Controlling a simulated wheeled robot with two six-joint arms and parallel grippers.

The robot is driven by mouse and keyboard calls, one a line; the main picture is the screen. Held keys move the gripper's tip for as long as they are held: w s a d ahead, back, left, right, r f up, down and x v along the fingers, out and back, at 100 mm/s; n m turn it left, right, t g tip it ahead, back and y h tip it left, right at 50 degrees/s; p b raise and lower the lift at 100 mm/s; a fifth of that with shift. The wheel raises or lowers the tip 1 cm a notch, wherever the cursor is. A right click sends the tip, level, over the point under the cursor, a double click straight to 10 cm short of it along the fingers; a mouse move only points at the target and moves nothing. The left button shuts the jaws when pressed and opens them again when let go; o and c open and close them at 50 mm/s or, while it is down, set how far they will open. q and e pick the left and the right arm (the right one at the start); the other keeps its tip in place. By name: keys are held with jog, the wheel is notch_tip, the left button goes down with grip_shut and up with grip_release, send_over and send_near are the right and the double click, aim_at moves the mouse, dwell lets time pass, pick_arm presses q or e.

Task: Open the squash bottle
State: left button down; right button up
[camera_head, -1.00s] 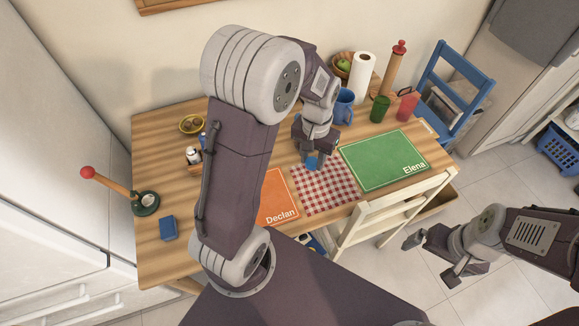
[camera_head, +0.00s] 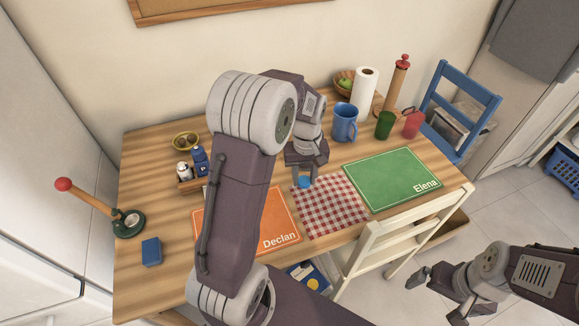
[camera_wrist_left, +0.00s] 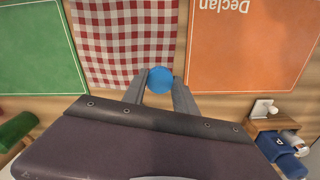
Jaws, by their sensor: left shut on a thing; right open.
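My left gripper (camera_head: 304,180) is shut on a small round blue thing (camera_wrist_left: 160,80), which looks like a cap seen from above. It also shows in the head view (camera_head: 304,183), at the far edge of the red-and-white checked cloth (camera_head: 330,205). No bottle body is visible below the blue thing, so I cannot tell whether it sits on the squash bottle. My right gripper (camera_head: 438,296) is open and empty, beyond the right front of the table.
Orange (camera_head: 277,222) and green (camera_head: 392,179) mats flank the cloth. A blue mug (camera_head: 345,123), green cup (camera_head: 385,125), red cup (camera_head: 412,124) and paper roll (camera_head: 364,92) stand behind. A small caddy (camera_head: 188,184) and blue block (camera_head: 151,251) are left. A white chair (camera_head: 400,240) stands in front.

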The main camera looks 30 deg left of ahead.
pick_arm(q)
jog(key=w+a+r+n+p, duration=0.15)
jog(key=a+n+p, duration=0.25)
jog(key=a+n, duration=0.4)
jog(key=w+a+r+n+p, duration=0.15)
jog(key=a+n+p, duration=0.3)
jog(key=n, duration=0.55)
jog(key=shift+n, duration=0.3)
jog(key=f, duration=0.7)
jog(key=shift+w+a, duration=0.1)
jog(key=shift+a, duration=0.3)
notch_tip(320, 180, down, 4)
jog(key=shift+r, duration=0.25)
jog(key=shift+f+b, duration=0.2)
jog(key=shift+b, duration=0.2)
jog(key=c, duration=1)
grip_release()
jog(key=shift+o, duration=0.2)
jog(key=shift+r, duration=0.15)
